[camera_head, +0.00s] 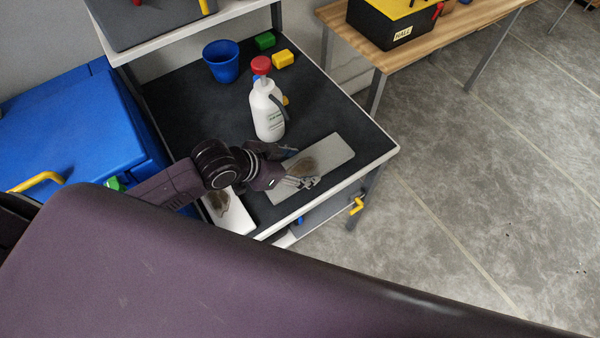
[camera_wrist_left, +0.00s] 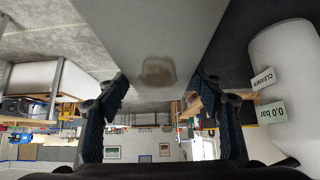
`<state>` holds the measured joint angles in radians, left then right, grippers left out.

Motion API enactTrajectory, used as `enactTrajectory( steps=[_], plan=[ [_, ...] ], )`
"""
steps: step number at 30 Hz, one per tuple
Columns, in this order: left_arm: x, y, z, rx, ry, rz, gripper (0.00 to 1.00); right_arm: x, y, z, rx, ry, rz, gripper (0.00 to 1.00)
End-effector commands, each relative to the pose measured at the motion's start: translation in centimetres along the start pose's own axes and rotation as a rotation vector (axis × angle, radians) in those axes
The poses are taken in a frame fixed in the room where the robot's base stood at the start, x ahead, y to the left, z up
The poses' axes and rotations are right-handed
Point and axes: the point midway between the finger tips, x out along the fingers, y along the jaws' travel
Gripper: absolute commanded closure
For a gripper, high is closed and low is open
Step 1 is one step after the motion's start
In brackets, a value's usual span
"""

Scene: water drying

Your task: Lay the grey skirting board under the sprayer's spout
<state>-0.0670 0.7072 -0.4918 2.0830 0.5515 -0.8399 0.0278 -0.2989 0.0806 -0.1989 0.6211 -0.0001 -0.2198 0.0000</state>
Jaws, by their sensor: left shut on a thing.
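The grey skirting board (camera_head: 332,156) is a flat light grey slab with a brownish stain, at the front right of the dark cart top in the head view. My left gripper (camera_head: 301,168) is shut on its near left part, a finger along each long edge. In the left wrist view the board (camera_wrist_left: 155,30) runs between the fingers of the left gripper (camera_wrist_left: 160,92). I cannot tell whether the board touches the cart top. The white sprayer (camera_head: 268,112) with a red knob stands upright behind the board; its spout is hard to make out. My right gripper is not in view.
A paler stained board (camera_head: 232,212) lies at the cart's front left edge. A blue bucket (camera_head: 221,62), green block (camera_head: 265,41) and yellow block (camera_head: 283,59) stand at the back. The dark cart top (camera_head: 345,115) is clear right of the sprayer.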

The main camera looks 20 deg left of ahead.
Motion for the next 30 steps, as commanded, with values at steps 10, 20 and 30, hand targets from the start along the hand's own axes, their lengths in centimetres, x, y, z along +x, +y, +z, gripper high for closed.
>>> enactTrajectory(
  steps=[10,20,30],
  plan=[
    [3.0,0.0,2.9,0.000,0.003,-0.001,0.78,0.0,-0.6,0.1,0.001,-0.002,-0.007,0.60],
    [3.2,-0.1,3.1,0.002,0.003,-0.001,0.78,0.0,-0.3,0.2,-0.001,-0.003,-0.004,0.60],
    [3.3,0.0,3.3,0.001,0.001,-0.001,0.22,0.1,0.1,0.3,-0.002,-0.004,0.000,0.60]
  ],
)
